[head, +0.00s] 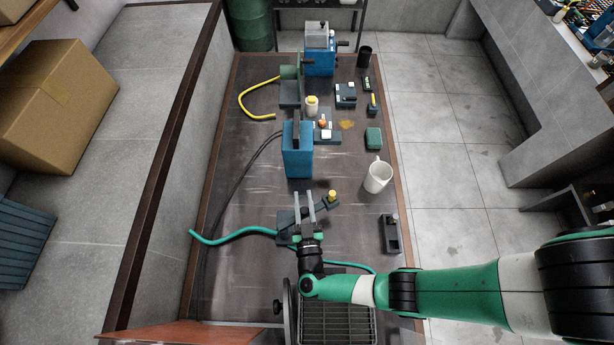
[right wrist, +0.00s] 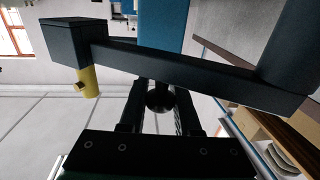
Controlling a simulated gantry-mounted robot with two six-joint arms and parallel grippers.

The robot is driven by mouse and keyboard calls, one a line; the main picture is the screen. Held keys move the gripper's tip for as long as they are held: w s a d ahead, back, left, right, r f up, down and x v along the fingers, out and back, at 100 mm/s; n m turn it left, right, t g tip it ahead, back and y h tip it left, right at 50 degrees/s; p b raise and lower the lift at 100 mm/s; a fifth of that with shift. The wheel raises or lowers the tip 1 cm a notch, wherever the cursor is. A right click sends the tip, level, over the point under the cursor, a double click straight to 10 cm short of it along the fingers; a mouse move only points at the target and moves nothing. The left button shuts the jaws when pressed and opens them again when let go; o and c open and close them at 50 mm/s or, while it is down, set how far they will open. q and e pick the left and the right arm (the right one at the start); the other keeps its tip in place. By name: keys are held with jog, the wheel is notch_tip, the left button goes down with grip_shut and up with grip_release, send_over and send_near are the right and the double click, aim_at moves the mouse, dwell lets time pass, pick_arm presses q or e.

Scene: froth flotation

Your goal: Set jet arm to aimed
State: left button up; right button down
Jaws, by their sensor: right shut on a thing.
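The jet arm (head: 322,205) is a dark bar with a yellow nozzle (head: 332,195) at its right end, on a dark base (head: 285,228) with a green hose. In the right wrist view the bar (right wrist: 190,68) crosses the picture, and the yellow nozzle (right wrist: 88,84) hangs from the block at its left end. My right gripper (head: 304,195) is at the jet arm, its two fingers pointing away from me. It is shut on a dark round knob (right wrist: 158,100) below the bar. The fingers partly hide the knob. My left gripper is out of view.
A blue box-shaped unit (head: 298,152) stands just beyond the jet arm. A white mug (head: 378,177) and a dark switch box (head: 390,234) stand to its right. A metal grate (head: 337,320) lies nearer me. The table is bare left of the hose.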

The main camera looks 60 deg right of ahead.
dwell(0.4)
jog(key=c, duration=0.6)
grip_release()
jog(key=v, duration=1.1)
jog(key=shift+s+a+b, duration=0.15)
jog(key=shift+a+b, duration=0.15)
jog(key=shift+b, duration=0.05)
